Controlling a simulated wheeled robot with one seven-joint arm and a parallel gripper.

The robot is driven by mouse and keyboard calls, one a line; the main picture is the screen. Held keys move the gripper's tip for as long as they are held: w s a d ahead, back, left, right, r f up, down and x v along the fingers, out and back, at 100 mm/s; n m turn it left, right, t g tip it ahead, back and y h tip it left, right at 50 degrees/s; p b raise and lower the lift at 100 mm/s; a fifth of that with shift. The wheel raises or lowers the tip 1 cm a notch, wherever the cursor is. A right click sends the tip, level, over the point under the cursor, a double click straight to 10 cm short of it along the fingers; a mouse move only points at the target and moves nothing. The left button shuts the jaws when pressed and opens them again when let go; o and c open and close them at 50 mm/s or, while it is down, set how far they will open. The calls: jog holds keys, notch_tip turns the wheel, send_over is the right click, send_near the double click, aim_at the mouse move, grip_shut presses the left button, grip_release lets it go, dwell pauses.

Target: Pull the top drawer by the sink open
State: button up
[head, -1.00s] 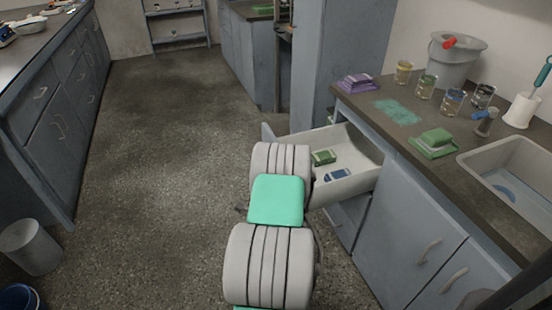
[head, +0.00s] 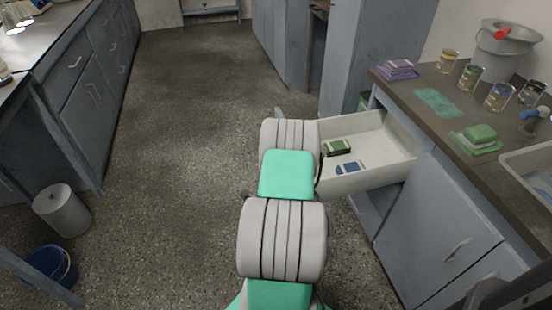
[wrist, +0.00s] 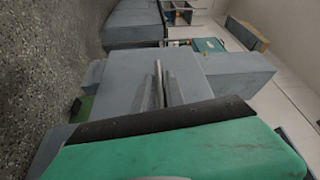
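The top drawer (head: 375,175) by the sink stands well out from the counter, its pale inside showing in the head view. A green item (head: 337,147) and a blue item (head: 350,167) lie in it. My arm hides most of its front and my gripper in the head view. In the wrist view the grey drawer front (wrist: 120,75) faces the camera. There my gripper (wrist: 163,88) has its fingers close together around the pale upright handle (wrist: 158,72), and seems shut on it.
The counter (head: 420,85) holds a purple stack (head: 397,69), several beakers, a bucket (head: 505,55) and a green sponge (head: 480,133) near the sink (head: 530,165). A grey bin (head: 62,212) and blue bucket (head: 50,265) stand left. Floor (head: 190,140) between the counters is clear.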

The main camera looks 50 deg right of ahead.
jog(key=o, duration=0.3)
jog(key=v, duration=0.7)
jog(key=shift+s+a, duration=0.25)
jog(key=shift+a, duration=0.1)
